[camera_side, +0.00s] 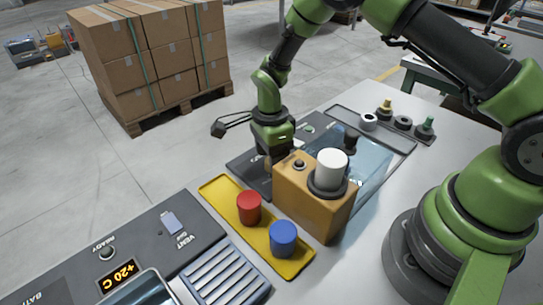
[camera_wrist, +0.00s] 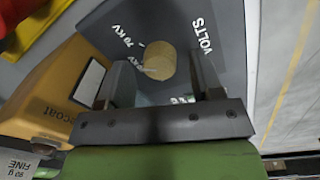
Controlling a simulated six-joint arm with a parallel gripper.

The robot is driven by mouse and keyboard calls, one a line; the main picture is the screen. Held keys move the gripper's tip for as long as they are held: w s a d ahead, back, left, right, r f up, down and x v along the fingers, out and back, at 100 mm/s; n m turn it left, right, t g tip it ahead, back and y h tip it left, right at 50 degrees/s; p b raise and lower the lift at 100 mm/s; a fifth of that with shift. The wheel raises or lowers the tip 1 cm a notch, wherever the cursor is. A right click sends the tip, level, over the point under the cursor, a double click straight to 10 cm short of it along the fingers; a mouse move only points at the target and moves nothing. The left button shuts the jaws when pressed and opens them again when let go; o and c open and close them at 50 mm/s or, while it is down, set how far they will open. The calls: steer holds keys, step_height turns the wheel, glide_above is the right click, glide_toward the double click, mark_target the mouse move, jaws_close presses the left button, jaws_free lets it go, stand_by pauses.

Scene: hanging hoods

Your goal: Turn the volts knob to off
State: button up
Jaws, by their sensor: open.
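The volts knob (camera_wrist: 160,60) is a round tan knob on a dark grey panel (camera_wrist: 222,30), with the white word VOLTS beside it. A pale mark shows at its lower left, towards a partly hidden KV label; a 70KV label is above that. Part of another label (camera_wrist: 182,99) shows near the gripper bar, mostly hidden and unreadable. My gripper (camera_wrist: 165,75) is open, with one finger on each side of the knob in the picture; I cannot tell whether they touch it. In the side view my gripper (camera_side: 270,153) is low over the panel behind the orange box.
The orange box (camera_side: 310,205) with a white cylinder (camera_side: 332,167) stands close beside my gripper. A clear blue-tinted case (camera_side: 365,165) is behind it. A yellow tray (camera_side: 222,200) with red (camera_side: 249,207) and blue (camera_side: 283,238) cups lies in front.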

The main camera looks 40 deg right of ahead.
steer(key=shift+f, duration=0.4)
steer(key=c, duration=0.9)
steer(key=n, duration=1.3)
steer(key=shift+s+h, duration=0.1)
steer(key=shift+h, duration=0.2)
steer(key=shift+n, duration=0.3)
